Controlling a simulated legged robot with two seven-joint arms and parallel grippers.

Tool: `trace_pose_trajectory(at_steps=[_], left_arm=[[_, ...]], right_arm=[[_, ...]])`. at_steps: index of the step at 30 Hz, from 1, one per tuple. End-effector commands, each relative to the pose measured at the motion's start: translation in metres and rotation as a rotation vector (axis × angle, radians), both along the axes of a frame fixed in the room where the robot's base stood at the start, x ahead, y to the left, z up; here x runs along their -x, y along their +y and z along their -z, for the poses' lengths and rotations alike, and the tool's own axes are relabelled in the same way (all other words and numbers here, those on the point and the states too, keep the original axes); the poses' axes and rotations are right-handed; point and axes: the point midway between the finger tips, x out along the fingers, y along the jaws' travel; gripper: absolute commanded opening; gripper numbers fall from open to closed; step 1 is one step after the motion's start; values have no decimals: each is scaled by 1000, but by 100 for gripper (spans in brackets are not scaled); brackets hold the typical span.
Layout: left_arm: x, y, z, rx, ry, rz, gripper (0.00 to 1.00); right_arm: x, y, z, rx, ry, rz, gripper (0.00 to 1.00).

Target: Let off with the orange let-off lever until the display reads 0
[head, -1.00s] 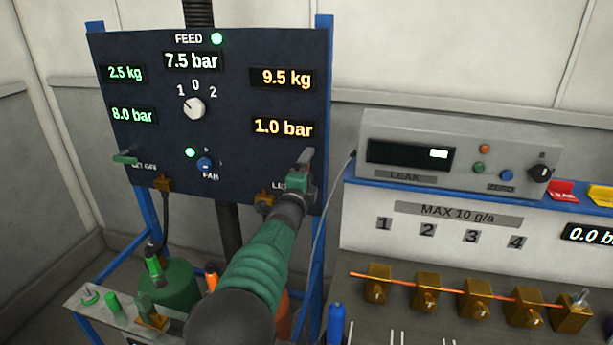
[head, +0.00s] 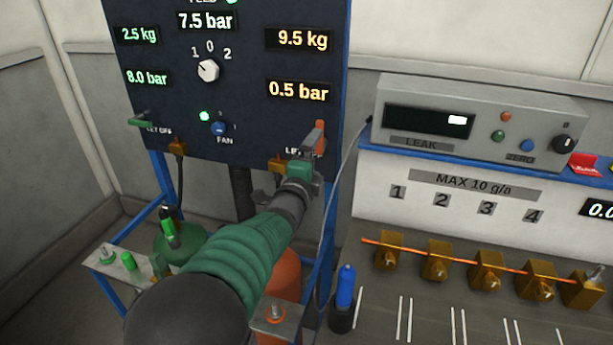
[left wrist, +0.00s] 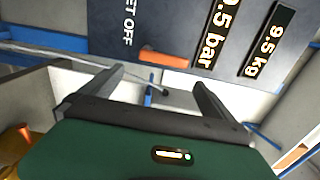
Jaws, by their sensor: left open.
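The orange let-off lever (head: 321,138) is at the lower right of the dark panel (head: 270,60). It also shows in the left wrist view (left wrist: 163,59), ahead of the gap between my fingers. The orange display above it (head: 298,91) reads 0.5 bar; in the wrist view its first digit is partly cut off. My left gripper (head: 310,157) is open, just below and in front of the lever. In the wrist view its two fingers (left wrist: 158,85) stand apart with nothing between them; the lever looks clear of them. My right gripper is not in view.
A green let-off lever (head: 140,122) is at the panel's lower left. An orange bottle (head: 286,275) and a green bottle (head: 180,242) stand below. The leak tester (head: 480,115) and a row of brass valves (head: 486,270) are at right. A grey hose hangs beside my gripper.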

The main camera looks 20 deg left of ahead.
Motion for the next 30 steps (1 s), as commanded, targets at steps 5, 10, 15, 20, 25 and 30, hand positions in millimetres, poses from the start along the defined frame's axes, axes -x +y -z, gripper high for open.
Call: trace_pose_trajectory(at_steps=[5,10,15,20,25,30], left_arm=[[45,1,1,4,0,2,100],[66,3,1,1,1,1,100],[70,3,0,0,0,0,100],[70,4,1,4,4,-1,100],[91,19,49,252,223,-62,100],[188,32,154,816,693,-372,100]], right_arm=[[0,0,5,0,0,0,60],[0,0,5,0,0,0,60],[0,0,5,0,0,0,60],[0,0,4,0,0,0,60],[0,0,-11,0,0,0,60],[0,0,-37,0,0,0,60]])
